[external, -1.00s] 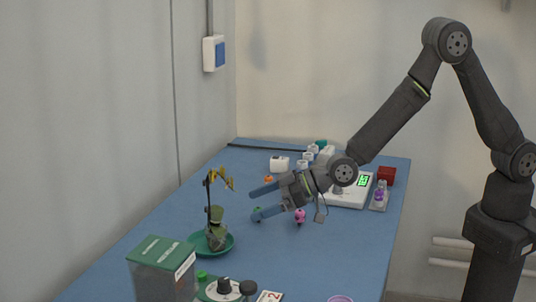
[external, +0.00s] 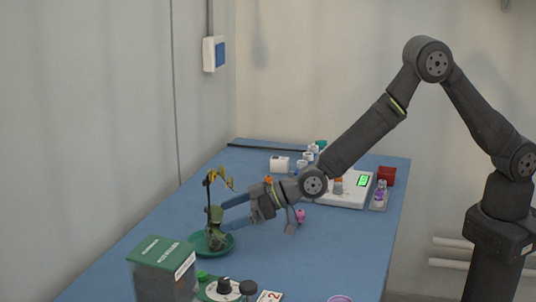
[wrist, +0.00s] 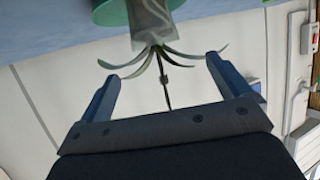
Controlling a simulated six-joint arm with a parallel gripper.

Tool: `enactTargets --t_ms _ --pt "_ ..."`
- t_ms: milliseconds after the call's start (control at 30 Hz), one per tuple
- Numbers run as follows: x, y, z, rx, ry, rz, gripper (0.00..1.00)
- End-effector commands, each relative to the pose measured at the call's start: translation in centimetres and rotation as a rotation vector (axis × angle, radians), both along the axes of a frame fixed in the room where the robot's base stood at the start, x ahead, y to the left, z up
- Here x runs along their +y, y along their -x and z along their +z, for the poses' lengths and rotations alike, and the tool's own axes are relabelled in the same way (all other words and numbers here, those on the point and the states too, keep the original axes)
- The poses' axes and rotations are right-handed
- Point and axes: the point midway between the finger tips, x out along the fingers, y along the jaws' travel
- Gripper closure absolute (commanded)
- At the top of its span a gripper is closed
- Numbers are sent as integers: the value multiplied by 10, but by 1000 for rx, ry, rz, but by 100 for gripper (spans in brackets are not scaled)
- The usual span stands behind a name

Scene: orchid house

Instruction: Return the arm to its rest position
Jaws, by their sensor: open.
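My gripper (external: 226,214) is open, its blue fingers pointing left at the potted orchid (external: 216,238) in the external view. In the wrist view, my gripper (wrist: 163,72) has its fingers spread on either side of the orchid's leaves (wrist: 150,53). The clear pot (wrist: 149,20) lies beyond the fingertips, and I cannot tell if they touch the plant. The orchid has a dark stem with yellow flowers (external: 222,175) and stands upright on a green saucer (external: 228,247). The saucer also shows in the wrist view (wrist: 108,12).
A green-lidded box (external: 162,270) stands at the front left, near a round dial-like item (external: 223,290). A white scale (external: 345,197), a red box (external: 387,176) and several small white containers are at the back. A pink item (external: 300,216) sits below my wrist. The blue table's (external: 320,255) front right is mostly clear.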

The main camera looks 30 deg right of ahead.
Motion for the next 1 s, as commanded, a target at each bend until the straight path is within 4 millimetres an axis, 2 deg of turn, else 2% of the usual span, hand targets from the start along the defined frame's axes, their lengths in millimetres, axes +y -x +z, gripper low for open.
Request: enactTargets --t_ms 100,333,467,767,800,1000 --pt "16 -7 -8 0 0 0 6" --pt "36 -15 -17 1 0 0 6" --pt "38 -16 -22 0 1 0 6" --pt "38 -16 -17 0 0 0 6" --pt "38 -16 -17 0 0 0 0" --pt "38 -16 -17 0 1 0 0"
